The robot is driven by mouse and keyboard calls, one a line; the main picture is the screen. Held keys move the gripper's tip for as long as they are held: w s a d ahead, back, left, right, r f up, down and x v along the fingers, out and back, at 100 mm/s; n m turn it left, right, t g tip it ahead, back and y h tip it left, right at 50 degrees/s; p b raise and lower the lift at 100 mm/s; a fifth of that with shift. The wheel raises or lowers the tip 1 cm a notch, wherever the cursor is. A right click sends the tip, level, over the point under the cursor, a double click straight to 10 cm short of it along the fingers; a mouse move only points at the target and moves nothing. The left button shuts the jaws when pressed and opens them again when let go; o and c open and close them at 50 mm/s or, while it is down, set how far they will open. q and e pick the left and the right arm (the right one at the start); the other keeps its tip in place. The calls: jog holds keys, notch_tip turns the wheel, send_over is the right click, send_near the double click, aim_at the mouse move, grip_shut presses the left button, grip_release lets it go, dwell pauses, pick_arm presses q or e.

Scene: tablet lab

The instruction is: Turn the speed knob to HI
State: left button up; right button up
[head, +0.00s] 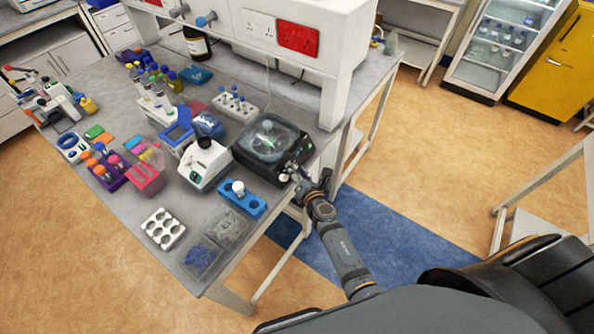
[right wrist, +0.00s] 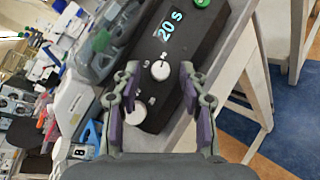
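The black machine (head: 262,140) with a clear lid stands at the right end of the bench. In the right wrist view its front panel (right wrist: 178,68) has a lit "20 s" display and two white knobs. One knob (right wrist: 160,70) shows between my right fingertips; the other knob (right wrist: 136,112) is lower left, beside the left finger. The knob labels are too small to read, so I cannot tell which is speed or where it points. My right gripper (right wrist: 159,78) is open, with purple pads apart; contact is not visible. It also shows at the panel in the head view (head: 300,183). My left gripper is out of view.
A green button (right wrist: 203,3) is beyond the display. Left of the machine are a white instrument (head: 205,162) and a blue rack (head: 238,197). A white shelf unit (head: 300,55) stands behind. The floor right of the bench is open.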

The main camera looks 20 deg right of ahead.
jog(key=shift+s, duration=0.15)
jog(key=v, duration=1.1)
jog(key=shift+s, duration=0.35)
jog(key=shift+d+r, duration=0.1)
jog(key=s+d+f+m+g+b, duration=0.15)
jog(key=s+f+m, duration=0.3)
jog(key=f, duration=0.55)
jog(key=s+d+f+m+g+h+b, duration=0.1)
jog(key=s+f+m+g+b, duration=0.3)
jog(key=f, duration=0.6)
jog(key=s+d+f+m+g, duration=0.1)
jog(key=s+d+f+m, duration=0.3)
jog(key=f, duration=0.6)
jog(key=s+d+f+m+g+b, duration=0.2)
jog(key=s+f+m+g, duration=0.1)
jog(key=s+f+m, duration=0.4)
jog(key=s+d+f+m+g+b, duration=0.2)
jog(key=s+f+m, duration=0.6)
jog(key=s, duration=0.8)
notch_tip(320, 180, down, 4)
jog(key=shift+d+r+g+h, duration=0.15)
jog(key=shift+d+g+h, duration=0.25)
jog(key=shift+g, duration=0.75)
